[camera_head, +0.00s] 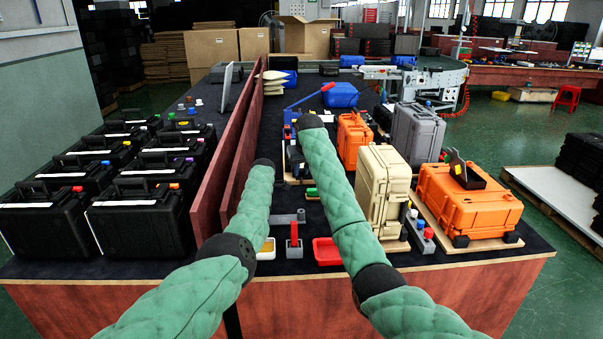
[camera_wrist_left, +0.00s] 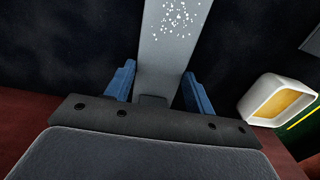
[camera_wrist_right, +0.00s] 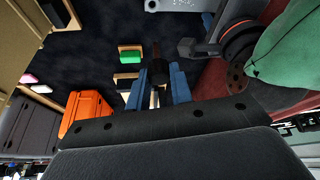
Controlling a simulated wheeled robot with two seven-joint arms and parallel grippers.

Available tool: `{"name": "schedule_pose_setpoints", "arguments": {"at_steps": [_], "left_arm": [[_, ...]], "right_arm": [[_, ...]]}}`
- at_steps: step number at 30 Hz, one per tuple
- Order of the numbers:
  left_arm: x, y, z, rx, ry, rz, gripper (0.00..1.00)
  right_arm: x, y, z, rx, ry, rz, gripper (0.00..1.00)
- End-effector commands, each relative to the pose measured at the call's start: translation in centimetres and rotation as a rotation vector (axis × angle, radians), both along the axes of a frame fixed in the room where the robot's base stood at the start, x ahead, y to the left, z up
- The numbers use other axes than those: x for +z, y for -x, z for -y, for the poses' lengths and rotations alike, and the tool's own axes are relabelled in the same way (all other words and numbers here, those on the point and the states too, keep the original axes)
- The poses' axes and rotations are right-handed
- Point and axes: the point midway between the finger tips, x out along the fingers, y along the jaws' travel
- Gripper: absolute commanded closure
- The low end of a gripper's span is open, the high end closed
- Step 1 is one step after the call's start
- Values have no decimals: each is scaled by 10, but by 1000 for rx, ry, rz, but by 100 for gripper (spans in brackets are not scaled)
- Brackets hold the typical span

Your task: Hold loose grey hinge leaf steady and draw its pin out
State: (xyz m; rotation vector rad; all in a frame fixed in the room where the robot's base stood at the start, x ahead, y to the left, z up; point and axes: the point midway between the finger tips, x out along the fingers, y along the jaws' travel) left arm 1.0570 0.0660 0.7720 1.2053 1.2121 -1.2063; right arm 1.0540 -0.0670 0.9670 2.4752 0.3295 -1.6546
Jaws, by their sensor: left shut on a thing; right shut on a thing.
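My left gripper (camera_wrist_left: 158,74) is shut on the grey hinge leaf (camera_wrist_left: 172,55), a long flat bar with white speckles running up between its blue fingers. My right gripper (camera_wrist_right: 158,74) is shut on a dark pin (camera_wrist_right: 156,69), narrow at the far end and thicker between the fingers. In the right wrist view, a grey bar (camera_wrist_right: 177,5) shows near the left gripper at the top, apart from the pin. In the head view my arms hide most of both grippers and the held parts.
An orange case (camera_head: 353,138), a beige case (camera_head: 381,190) and a larger orange case (camera_head: 465,208) stand to the right. A brown divider (camera_head: 222,185) runs along the left. A red tray (camera_head: 327,252) and a red-handled tool (camera_head: 294,235) lie near the front edge.

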Motion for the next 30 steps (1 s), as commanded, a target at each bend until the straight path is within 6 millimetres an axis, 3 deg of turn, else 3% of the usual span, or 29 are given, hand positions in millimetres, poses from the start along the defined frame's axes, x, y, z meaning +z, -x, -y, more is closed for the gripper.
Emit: {"name": "schedule_pose_setpoints", "arguments": {"at_steps": [15,23,24,27,30], "left_arm": [[0,0,0,0,0,0,82],[0,0,0,0,0,0,82],[0,0,0,0,0,0,38],[0,0,0,0,0,0,21],[0,0,0,0,0,0,21]], "right_arm": [[20,0,0,0,0,0,100],[21,0,0,0,0,0,100],[21,0,0,0,0,0,100],[21,0,0,0,0,0,100],[21,0,0,0,0,0,100]]}}
